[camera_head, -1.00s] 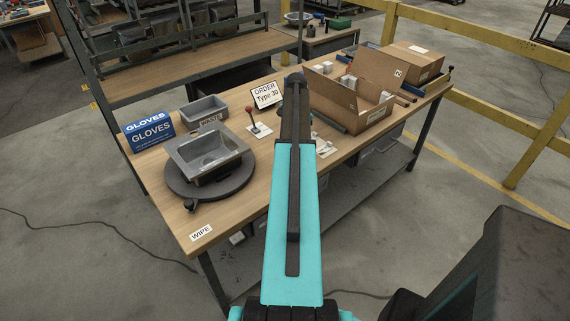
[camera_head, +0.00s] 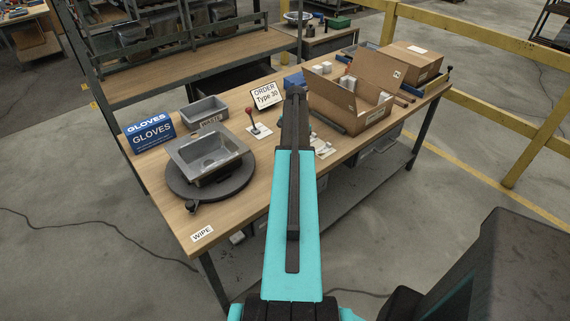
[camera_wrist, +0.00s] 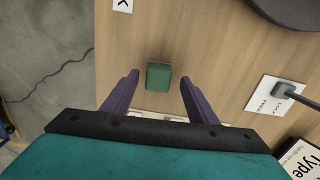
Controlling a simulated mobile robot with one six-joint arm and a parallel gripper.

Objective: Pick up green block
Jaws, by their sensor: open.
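The green block (camera_wrist: 158,76) rests on the wooden table in the wrist view. My gripper (camera_wrist: 160,80) is open, with one dark purple finger on each side of the block and gaps between block and fingers. Nothing is held. The fingers point toward the table; how high they are above it is hard to tell. In the head view my arm covers that part of the table, and neither the block nor my fingers can be made out.
The table holds a grey sink (camera_head: 208,152) on a dark turntable, a grey waste bin (camera_head: 204,111), a glove box (camera_head: 150,132), an order sign (camera_head: 266,95), a red-knobbed lever (camera_head: 252,118) and an open cardboard box (camera_head: 345,111). Bare wood surrounds the block on the left.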

